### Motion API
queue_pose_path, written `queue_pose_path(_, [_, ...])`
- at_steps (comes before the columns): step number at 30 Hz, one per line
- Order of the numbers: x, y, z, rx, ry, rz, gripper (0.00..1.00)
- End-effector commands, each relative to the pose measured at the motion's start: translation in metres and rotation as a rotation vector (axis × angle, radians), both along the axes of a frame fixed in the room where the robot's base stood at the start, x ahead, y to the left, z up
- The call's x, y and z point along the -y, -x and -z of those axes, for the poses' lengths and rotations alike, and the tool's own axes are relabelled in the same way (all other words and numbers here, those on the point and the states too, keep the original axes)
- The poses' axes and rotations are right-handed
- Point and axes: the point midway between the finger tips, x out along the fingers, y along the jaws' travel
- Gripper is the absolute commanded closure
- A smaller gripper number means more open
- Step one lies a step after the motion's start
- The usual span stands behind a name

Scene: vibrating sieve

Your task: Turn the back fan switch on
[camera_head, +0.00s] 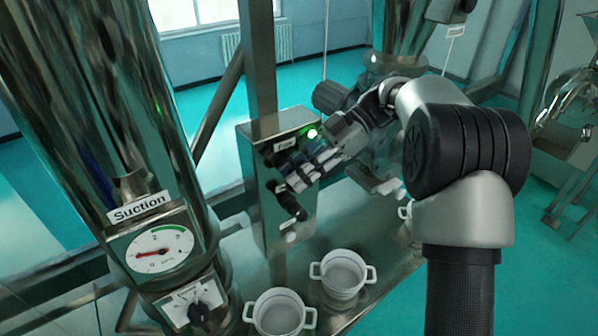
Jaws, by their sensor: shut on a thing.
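A metal control box (258,200) stands mid-view, with a small label whose text I cannot read clearly. A green light (312,133) glows near its upper right corner. My gripper (284,187) reaches in from the right and is shut on a switch on the front of the box. The fingers hide most of that switch, so I cannot tell its position. A black knob or lever (298,214) sticks out lower on the box, just below the fingers. I cannot tell from a label which one is the back fan switch.
A large steel cylinder at left carries a "Suction" gauge (160,250) and a dial with a black knob (198,312). Two white pots (343,272) (279,313) stand on the metal surface below the box. A steel post (258,60) rises behind the box.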

Motion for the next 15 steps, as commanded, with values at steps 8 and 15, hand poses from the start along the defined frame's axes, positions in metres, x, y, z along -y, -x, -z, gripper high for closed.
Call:
queue_pose_path(8, [-0.0002,0.0002,0.0001,-0.002,0.0,0.0,0.71])
queue_pose_path(15, [-0.0004,0.0002,0.0001,0.0,0.0,-0.001,0.61])
